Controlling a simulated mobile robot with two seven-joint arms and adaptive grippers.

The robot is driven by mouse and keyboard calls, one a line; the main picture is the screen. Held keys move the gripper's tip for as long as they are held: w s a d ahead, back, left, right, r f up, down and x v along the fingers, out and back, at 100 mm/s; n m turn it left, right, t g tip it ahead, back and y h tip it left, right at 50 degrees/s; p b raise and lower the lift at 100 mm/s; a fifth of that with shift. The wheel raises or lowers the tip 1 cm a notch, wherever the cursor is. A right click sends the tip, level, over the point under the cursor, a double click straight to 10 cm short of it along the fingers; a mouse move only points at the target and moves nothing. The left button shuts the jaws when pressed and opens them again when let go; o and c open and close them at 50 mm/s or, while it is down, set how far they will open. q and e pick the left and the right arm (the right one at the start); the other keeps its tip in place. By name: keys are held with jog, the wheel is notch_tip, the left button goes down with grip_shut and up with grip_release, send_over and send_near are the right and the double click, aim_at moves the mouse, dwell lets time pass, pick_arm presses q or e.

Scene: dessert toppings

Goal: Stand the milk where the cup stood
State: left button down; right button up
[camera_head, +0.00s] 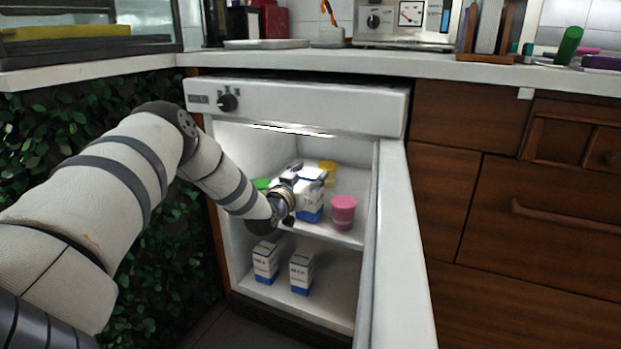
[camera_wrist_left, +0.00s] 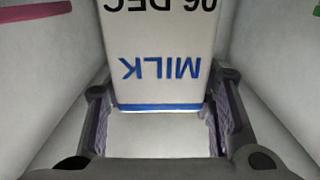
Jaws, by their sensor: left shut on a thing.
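A white milk carton (camera_head: 312,210) with a blue base band is on or just above the upper shelf (camera_head: 345,236) of the open fridge. My left gripper (camera_head: 300,184) reaches in from the left and is shut on this carton, partly covering it. In the left wrist view the carton (camera_wrist_left: 160,50) fills the space between the fingers (camera_wrist_left: 158,118), its "MILK" print upside down. I cannot tell whether its base touches the shelf. A pink cup (camera_head: 343,211) stands just right of the carton. A yellow cup (camera_head: 328,168) is behind it. My right gripper is out of view.
Two more milk cartons (camera_head: 265,262) (camera_head: 301,271) stand on the lower shelf. A green cup (camera_head: 262,184) is partly hidden behind my left arm. The open fridge door (camera_head: 405,250) bounds the right side, and the counter (camera_head: 450,66) runs above.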

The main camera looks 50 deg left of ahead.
pick_arm(q)
jog(key=c, duration=0.7)
grip_release()
jog(key=shift+f, duration=0.1)
jog(key=shift+r, duration=0.25)
jog(key=p+v, duration=0.5)
jog(key=v, duration=0.7)
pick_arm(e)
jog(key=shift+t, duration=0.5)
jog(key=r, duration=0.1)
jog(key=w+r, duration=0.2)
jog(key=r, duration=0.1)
